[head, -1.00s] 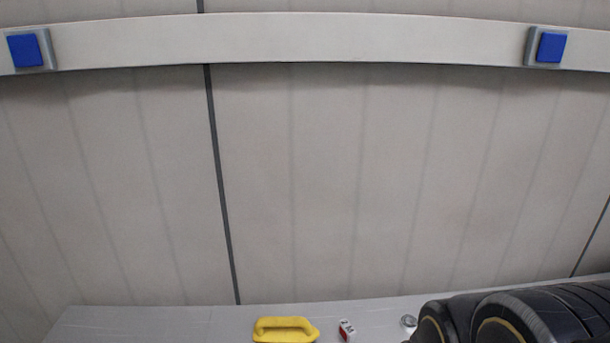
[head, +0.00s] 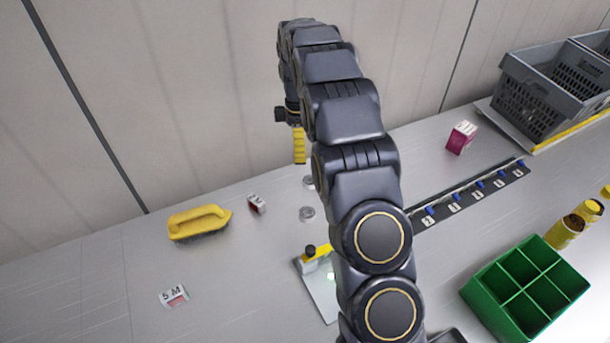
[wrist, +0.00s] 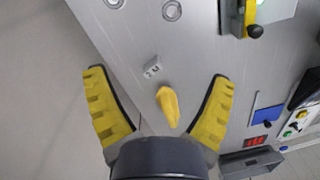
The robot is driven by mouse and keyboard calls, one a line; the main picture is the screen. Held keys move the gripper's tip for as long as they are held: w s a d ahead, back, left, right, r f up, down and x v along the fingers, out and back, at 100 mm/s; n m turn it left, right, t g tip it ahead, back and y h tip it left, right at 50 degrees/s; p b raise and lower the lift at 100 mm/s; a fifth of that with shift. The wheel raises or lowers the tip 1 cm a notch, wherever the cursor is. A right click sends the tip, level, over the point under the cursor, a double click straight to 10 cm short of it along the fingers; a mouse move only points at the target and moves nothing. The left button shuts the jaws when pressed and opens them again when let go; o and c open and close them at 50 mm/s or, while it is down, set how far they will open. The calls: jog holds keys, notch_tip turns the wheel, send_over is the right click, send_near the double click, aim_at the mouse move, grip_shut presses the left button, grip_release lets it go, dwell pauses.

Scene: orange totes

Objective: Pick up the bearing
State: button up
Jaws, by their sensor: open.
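Two small metallic rings, which look like bearings, lie flat on the grey table. In the head view the nearer ring (head: 306,213) is left of my arm, and the farther ring (head: 308,182) is partly hidden by it. In the wrist view one ring (wrist: 172,11) shows at the top and another ring (wrist: 114,3) is cut by the top edge. My gripper (wrist: 158,77) is open and empty, its yellow fingers wide apart, with both rings beyond the fingertips. In the head view a yellow finger (head: 299,145) shows above the table's back part.
A yellow-handled brush (head: 199,222) and a small lettered block (head: 257,204) lie left of the rings. A plate device with a yellow bar (head: 317,254) stands nearer. A green divided bin (head: 498,276), black strip (head: 470,198), magenta box (head: 461,137) and grey crates (head: 535,95) are right.

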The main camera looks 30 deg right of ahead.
aim_at(310, 180)
jog(key=w+d+f+n, duration=0.1)
jog(key=w+d+f, duration=0.1)
jog(key=f, duration=0.2)
jog(key=w+d+f+n, duration=0.2)
jog(key=f, duration=0.2)
jog(key=w+d+f+n, duration=0.1)
jog(key=d+f+n, duration=0.1)
jog(key=f, duration=0.3)
jog(key=shift+w+d+t, duration=0.3)
jog(key=shift+w+d, duration=0.1)
jog(key=shift+d, duration=0.1)
notch_tip(310, 180, down, 2)
jog(key=f, duration=0.5)
jog(key=shift+w+a+f, duration=0.3)
jog(key=shift+a, duration=0.1)
jog(key=shift+r, duration=0.1)
jog(key=c, duration=1.2)
